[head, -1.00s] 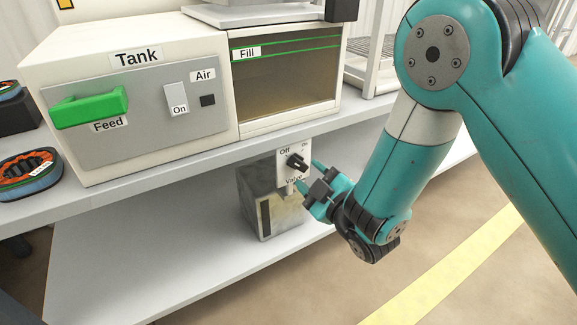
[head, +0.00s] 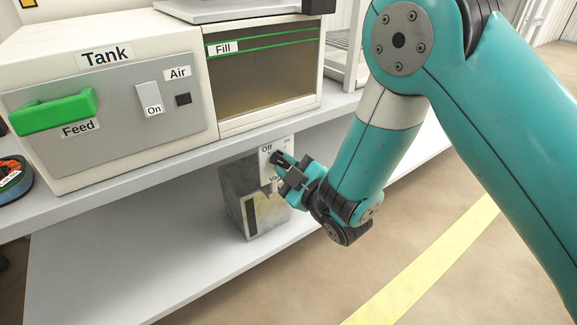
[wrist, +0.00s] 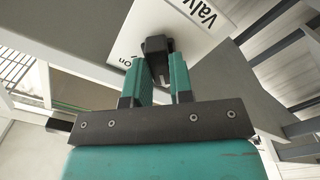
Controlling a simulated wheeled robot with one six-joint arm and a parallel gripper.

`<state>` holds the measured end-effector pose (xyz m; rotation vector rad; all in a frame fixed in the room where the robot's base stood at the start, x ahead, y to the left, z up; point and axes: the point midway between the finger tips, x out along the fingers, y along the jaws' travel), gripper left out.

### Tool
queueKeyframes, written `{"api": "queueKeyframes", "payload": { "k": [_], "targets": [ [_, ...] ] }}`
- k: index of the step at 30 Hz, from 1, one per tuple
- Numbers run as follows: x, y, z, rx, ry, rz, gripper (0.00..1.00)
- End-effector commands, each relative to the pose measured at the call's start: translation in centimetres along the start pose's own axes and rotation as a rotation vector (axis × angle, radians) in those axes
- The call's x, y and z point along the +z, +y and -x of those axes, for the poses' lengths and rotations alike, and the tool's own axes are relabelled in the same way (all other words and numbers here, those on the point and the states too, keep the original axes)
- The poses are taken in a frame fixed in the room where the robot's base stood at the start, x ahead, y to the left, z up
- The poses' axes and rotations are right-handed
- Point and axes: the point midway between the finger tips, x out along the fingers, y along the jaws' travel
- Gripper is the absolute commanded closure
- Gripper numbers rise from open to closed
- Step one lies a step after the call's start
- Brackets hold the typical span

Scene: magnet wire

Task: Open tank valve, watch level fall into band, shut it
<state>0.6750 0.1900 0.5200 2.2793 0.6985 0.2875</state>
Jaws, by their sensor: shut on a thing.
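The valve plate (head: 265,150), marked Off and On, hangs under the shelf edge. Its dark knob (wrist: 156,46) sits between my fingers in the wrist view. My gripper (head: 281,164) is shut on the knob; the fingers cover most of it in the head view, and I cannot tell its exact setting there. The tank (head: 115,150) stands on the shelf above. Its Fill window (head: 265,85) is brownish, with two green lines near the top. I cannot clearly make out the liquid's surface against these lines.
The tank front has a green Feed handle (head: 55,112), a white On switch (head: 150,99) and a small dark Air square (head: 183,99). A grey box (head: 245,205) stands on the lower shelf (head: 130,250) behind my gripper. Open floor lies to the right.

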Motion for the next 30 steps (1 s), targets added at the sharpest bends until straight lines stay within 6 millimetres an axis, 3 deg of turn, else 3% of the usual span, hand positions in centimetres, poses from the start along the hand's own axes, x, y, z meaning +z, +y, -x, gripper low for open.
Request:
{"api": "queueKeyframes", "payload": {
  "k": [30],
  "targets": [
    [0.29,-0.06,0.28,-0.002,-0.011,-0.554,1.00]
  ]
}}
